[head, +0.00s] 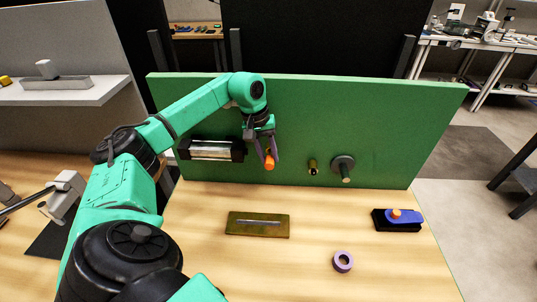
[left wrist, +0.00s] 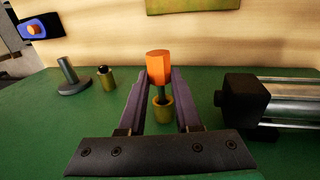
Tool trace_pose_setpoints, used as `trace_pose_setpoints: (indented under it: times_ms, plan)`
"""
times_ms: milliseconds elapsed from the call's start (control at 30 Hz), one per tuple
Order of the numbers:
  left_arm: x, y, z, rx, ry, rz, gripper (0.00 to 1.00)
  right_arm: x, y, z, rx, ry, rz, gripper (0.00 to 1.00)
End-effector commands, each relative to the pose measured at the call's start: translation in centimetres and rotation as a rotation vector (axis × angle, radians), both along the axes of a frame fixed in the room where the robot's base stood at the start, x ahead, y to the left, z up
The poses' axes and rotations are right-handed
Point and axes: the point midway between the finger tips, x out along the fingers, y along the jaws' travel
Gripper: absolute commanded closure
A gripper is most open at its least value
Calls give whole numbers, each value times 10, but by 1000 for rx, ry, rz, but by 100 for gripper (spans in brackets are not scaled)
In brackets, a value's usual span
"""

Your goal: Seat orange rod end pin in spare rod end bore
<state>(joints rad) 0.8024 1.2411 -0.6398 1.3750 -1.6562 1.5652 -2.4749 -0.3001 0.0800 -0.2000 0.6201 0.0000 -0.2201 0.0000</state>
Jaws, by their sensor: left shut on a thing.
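My left gripper (head: 267,154) is in front of the upright green panel, its purple fingers shut on an orange pin (head: 269,162). In the left wrist view the orange pin head (left wrist: 158,66) sits between the fingertips, and a dark shaft runs from it to a brass socket (left wrist: 162,108). I cannot tell whether the shaft is inside that socket or only in line with it. A blue piece (head: 404,216) with an orange middle lies on a black base at the right of the table, apart from the gripper. I cannot tell whether it is the spare rod end. My right gripper does not show.
A metal cylinder (head: 211,150) with black ends is on the panel, left of the gripper. A brass socket (head: 313,167) and a grey flanged peg (head: 343,168) stick out to the right. An olive plate (head: 257,231) and a purple ring (head: 343,261) lie on the table.

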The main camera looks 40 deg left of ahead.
Motion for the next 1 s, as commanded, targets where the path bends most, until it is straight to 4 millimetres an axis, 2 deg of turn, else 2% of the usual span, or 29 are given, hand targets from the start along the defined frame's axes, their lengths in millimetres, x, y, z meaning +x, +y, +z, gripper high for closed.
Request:
trace_pose_setpoints:
  times_ms: [1000]
  plan:
    - [13, 11, -2, 0, 3, 2, 100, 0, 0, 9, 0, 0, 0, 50]
